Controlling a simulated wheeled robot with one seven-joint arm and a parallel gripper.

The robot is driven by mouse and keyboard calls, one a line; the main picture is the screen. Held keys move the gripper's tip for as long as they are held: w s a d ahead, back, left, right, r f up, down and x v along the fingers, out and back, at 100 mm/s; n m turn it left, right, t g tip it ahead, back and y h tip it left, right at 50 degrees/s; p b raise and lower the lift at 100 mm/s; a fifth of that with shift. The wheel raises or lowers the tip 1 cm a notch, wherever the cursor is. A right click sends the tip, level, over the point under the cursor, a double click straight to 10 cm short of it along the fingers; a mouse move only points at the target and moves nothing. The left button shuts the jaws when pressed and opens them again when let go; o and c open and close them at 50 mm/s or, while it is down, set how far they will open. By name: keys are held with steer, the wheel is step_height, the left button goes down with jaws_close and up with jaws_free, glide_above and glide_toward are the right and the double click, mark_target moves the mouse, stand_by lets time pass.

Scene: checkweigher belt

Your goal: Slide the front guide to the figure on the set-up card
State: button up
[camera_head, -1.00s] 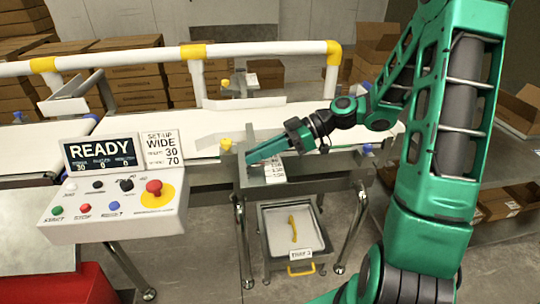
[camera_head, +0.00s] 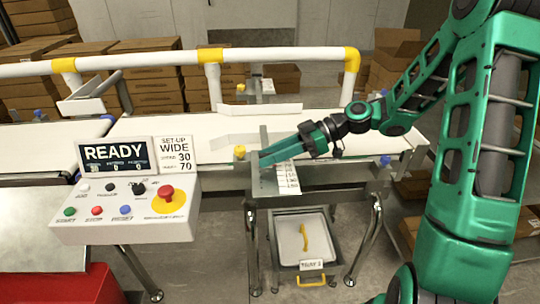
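The front guide (camera_head: 230,138) is a pale rail over the near side of the white belt, partly hidden by my arm. A yellow knob (camera_head: 240,152) stands just in front of it. A white scale plate (camera_head: 287,176) with printed figures lies on the bracket at the belt's front edge; its figures are too small to read surely. The set-up card (camera_head: 174,153) reads WIDE, with 30 and 70 below. My gripper (camera_head: 262,160) points left, low over the bracket, right of the knob and beside the scale. Whether its fingers are open or touching anything is unclear.
The control panel (camera_head: 125,208) stands at front left; its screen (camera_head: 114,155) reads READY. A white rail (camera_head: 130,60) with yellow joints runs behind the belt. The back guide (camera_head: 262,110) lies across the belt. A tray (camera_head: 290,240) holding a yellow item sits below the bracket.

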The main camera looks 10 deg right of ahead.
steer(key=v, duration=1)
steer(key=shift+d, duration=0.4)
steer(key=shift+r, duration=0.1)
steer(key=s+d+f+m+h, duration=0.5)
steer(key=s+d+m+h, duration=0.1)
steer(key=s+m+h, duration=0.25)
steer(key=s+d+r+m+h, duration=0.1)
steer(key=s+d+m, duration=0.2)
steer(key=s, duration=0.3)
steer(key=s+d+m+h, duration=0.2)
steer(key=s+d+m, duration=0.1)
steer(key=s+m, duration=0.2)
steer(key=s+d+r+m+g+h, duration=0.1)
steer(key=s+d+m+h, duration=0.1)
steer(key=s, duration=0.6)
steer(key=d+m, duration=0.1)
steer(key=m, duration=0.1)
steer(key=shift+d+r+m, duration=0.3)
steer(key=shift+d+m, duration=0.05)
steer(key=shift+d, duration=0.05)
